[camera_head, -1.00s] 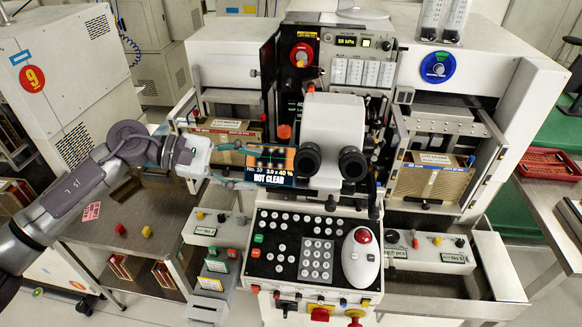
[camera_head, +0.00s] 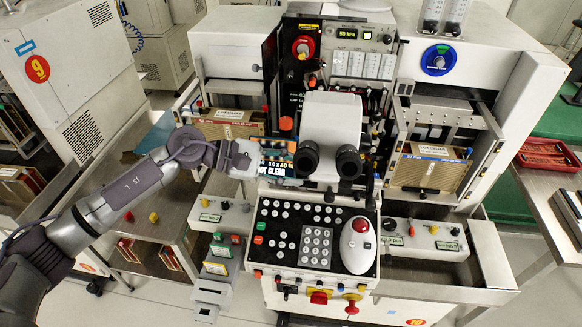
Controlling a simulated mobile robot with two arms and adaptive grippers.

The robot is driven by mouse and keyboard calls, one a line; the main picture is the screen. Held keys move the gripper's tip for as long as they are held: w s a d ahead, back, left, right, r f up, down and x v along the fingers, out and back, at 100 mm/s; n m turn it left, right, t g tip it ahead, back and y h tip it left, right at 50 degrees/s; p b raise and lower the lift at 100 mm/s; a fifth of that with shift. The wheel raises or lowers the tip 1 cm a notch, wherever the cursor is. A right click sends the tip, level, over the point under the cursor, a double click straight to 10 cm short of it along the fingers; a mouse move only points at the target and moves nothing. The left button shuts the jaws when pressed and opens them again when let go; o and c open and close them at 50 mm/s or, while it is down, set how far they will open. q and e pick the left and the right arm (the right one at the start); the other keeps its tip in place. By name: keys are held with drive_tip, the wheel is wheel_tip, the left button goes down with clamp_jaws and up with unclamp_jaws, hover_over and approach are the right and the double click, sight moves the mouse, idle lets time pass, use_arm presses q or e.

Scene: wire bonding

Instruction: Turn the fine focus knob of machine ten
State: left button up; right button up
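Machine ten stands in the middle, with a number plate (camera_head: 415,321) at its lower front. Its white microscope head (camera_head: 331,118) has two black eyepieces (camera_head: 328,161). An orange-red knob (camera_head: 286,123) shows left of the head; I cannot tell whether it is the fine focus knob. A small display (camera_head: 279,168) reading "3.0 x 40 %" and "NOT CLEAR", its left part covered, hangs left of the eyepieces. My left gripper (camera_head: 257,160) is at the display's left edge. Its fingertips are hard to make out, so contact and opening are unclear. My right gripper is not in view.
A keypad panel (camera_head: 285,268) with a white trackball unit (camera_head: 358,245) lies below the microscope. Magazine bays flank the head, with a brown box (camera_head: 430,172) at right. Machine nine (camera_head: 70,70) stands at left. A red tray (camera_head: 545,153) is at far right.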

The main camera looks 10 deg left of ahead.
use_arm(q)
clamp_jaws()
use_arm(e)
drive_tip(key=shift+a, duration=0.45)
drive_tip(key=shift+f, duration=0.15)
use_arm(q)
drive_tip(key=shift+w+n+g+b, duration=0.2)
drive_tip(key=shift+n+g+b, duration=1.4)
drive_tip(key=shift+n+b, duration=1)
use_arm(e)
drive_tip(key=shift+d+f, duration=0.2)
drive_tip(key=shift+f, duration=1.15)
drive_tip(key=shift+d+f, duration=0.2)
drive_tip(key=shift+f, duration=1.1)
use_arm(q)
drive_tip(key=shift+b, duration=0.3)
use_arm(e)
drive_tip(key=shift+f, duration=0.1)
use_arm(q)
drive_tip(key=shift+r, duration=0.1)
